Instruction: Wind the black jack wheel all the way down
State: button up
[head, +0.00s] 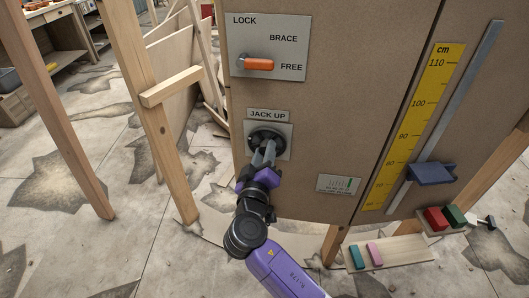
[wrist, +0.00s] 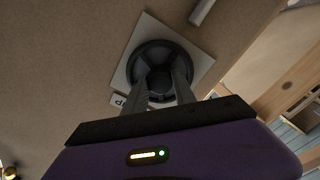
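The black jack wheel (head: 266,138) is round and spoked, on a grey plate below the "JACK UP" label (head: 268,115) on the brown panel. In the wrist view the wheel (wrist: 158,52) fills the middle of a pale square plate (wrist: 198,60). My gripper (head: 264,153) reaches up to the wheel from below. In the wrist view its two grey fingers (wrist: 161,82) stand apart, overlapping the lower part of the wheel, with part of the wheel showing between them. I cannot tell whether they touch it. The fingers and wrist hide part of the wheel in the head view.
An orange-handled lever (head: 256,64) points at FREE on the plate above. A yellow cm scale (head: 413,120) with a blue slider (head: 431,174) is at right. Coloured blocks sit on wooden boards (head: 405,250) at lower right. A wooden post (head: 150,100) stands left of the panel.

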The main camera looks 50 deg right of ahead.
grip_shut()
jog(key=shift+n, duration=0.4)
jog(key=shift+n+p, duration=2)
jog(key=shift+n, duration=1.1)
jog(key=o, duration=0.6)
grip_release()
